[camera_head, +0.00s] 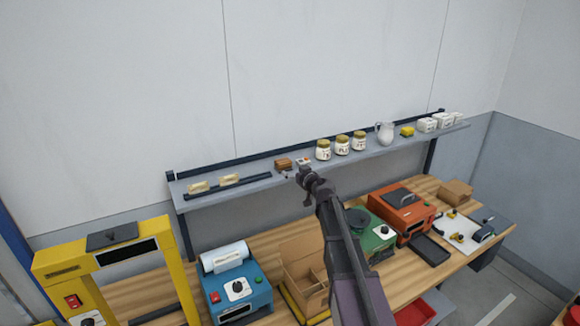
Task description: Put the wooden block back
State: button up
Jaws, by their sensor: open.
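A brown wooden block (284,164) sits on the grey wall shelf (238,187), left of its middle. It looks like stacked pieces, but it is too small to be sure. My gripper (303,172) is at the end of my raised dark arm, in front of the shelf edge and just right of the block. It is open and appears empty. The fingertips are small here, and my arm hides part of the shelf front and the bench below.
A small white-and-orange item (304,161) lies by the gripper. Labelled jars (342,145), a pitcher (385,133) and white containers (427,125) stand farther right. The bench below holds a blue machine (238,290), an open cardboard box (303,262) and a red machine (402,211).

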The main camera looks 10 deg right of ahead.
jog(key=v, duration=0.3)
jog(key=shift+s, duration=0.15)
dwell(0.7)
jog(key=s+a+f+g, duration=0.4)
jog(key=s+f, duration=0.1)
jog(key=s, duration=0.3)
jog(key=s+a+f+g, duration=0.4)
jog(key=s+f+g, duration=0.15)
jog(key=s, duration=0.35)
jog(key=s+d+f+m+g+h, duration=0.1)
jog(key=s+d+f+g+h, duration=0.1)
jog(key=s, duration=0.6)
jog(key=s+d+f+m+g+h, duration=0.2)
jog(key=s+d+f+g+h, duration=0.1)
jog(key=s, duration=0.6)
jog(key=shift+f+m+g, duration=0.2)
jog(key=shift+m+g, duration=0.1)
jog(key=shift+g, duration=0.15)
